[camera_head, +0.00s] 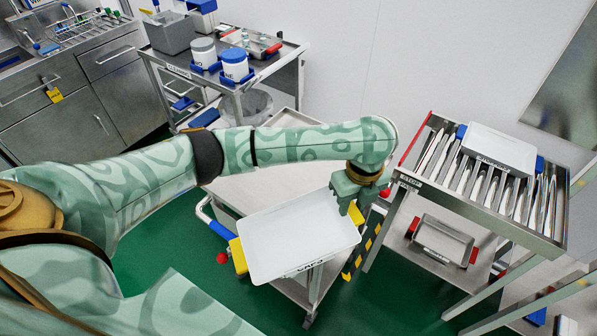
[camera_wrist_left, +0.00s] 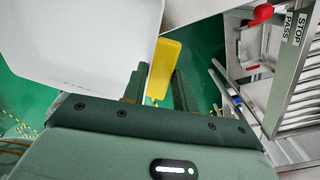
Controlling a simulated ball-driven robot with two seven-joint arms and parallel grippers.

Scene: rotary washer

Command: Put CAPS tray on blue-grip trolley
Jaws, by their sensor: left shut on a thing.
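The CAPS tray (camera_head: 300,235) is white with yellow grips at its left and right ends and dark lettering on its near edge. My left gripper (camera_head: 352,204) is shut on its right yellow grip. The wrist view shows this yellow grip (camera_wrist_left: 164,62) between the fingers and part of the white tray (camera_wrist_left: 80,40) at left. The blue-grip trolley (camera_head: 272,183) is pale, with its blue grip (camera_head: 219,230) at left. The tray overlaps the trolley's near part in the head view; I cannot tell whether it touches. My right gripper is out of view.
At right stands a roller rack (camera_head: 480,198) bearing another white tray (camera_head: 498,148), with a red-gripped tray (camera_head: 443,240) below. A steel cart (camera_head: 270,68) with white tubs stands behind. Green floor (camera_head: 180,255) is open at left.

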